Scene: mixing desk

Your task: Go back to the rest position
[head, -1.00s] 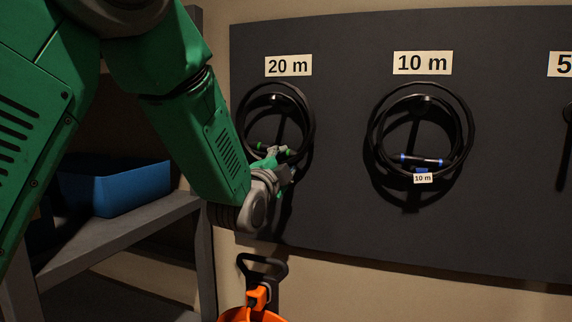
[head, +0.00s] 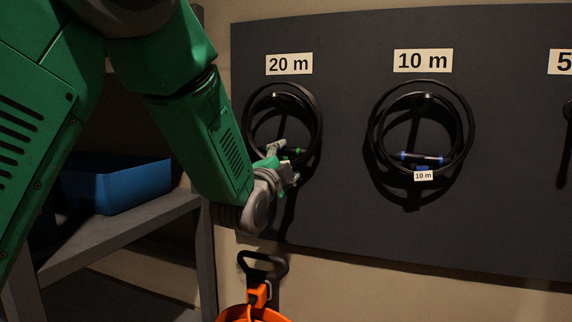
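My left gripper (head: 286,163) is in front of the lower part of the black cable coil (head: 318,125) that hangs under the "20 m" label (head: 289,64). A green-marked connector on that coil shows just beside the fingers. The fingertips are small and partly hidden by the wrist, so I cannot tell whether they are open or shut, or touching the coil. My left arm comes in from the upper left. My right gripper is not in view.
A second coil (head: 463,130) with blue-marked connectors and a "10 m" tag hangs on the dark board (head: 350,60). A blue bin (head: 118,187) sits on a grey shelf (head: 120,235) at left. An orange item (head: 255,300) hangs from a black hook below the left gripper.

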